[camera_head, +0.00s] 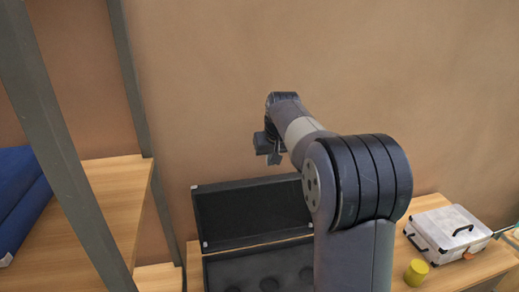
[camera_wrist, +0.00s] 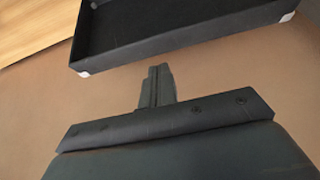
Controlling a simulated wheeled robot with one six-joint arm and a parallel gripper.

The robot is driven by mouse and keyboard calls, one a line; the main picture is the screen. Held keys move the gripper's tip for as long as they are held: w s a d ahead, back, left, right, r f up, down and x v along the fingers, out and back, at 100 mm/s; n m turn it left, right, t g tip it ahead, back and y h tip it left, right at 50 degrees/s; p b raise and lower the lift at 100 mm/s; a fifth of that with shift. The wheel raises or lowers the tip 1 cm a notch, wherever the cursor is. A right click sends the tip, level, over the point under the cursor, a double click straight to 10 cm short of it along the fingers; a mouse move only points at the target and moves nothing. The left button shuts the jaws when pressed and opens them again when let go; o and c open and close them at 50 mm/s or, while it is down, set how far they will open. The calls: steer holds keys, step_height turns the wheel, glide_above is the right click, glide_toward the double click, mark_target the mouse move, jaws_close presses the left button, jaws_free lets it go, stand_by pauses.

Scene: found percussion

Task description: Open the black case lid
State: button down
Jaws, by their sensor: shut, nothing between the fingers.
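The black case (camera_head: 213,272) stands on a wooden table, its lid (camera_head: 250,212) raised and leaning back towards the wall. Its dark inside shows several round recesses. My arm hides the right part of the case. My gripper (camera_head: 269,148) is above the lid, near the wall, apart from the lid. In the wrist view the gripper (camera_wrist: 157,86) is shut with nothing in it, and the lid (camera_wrist: 170,42) with pale corner pieces lies beyond the fingertips.
A silver case (camera_head: 447,233) and a yellow cylinder (camera_head: 416,272) are on the table at the right. At the left, a metal post (camera_head: 62,150) and a wooden shelf (camera_head: 118,195) with a blue item (camera_head: 20,195) stand close. The brown wall (camera_head: 220,60) is behind.

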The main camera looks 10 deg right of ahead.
mark_target(267, 181)
stand_by(0.4)
steer(key=b+x, duration=0.6)
steer(key=x, duration=0.3)
steer(key=shift+f, duration=0.15)
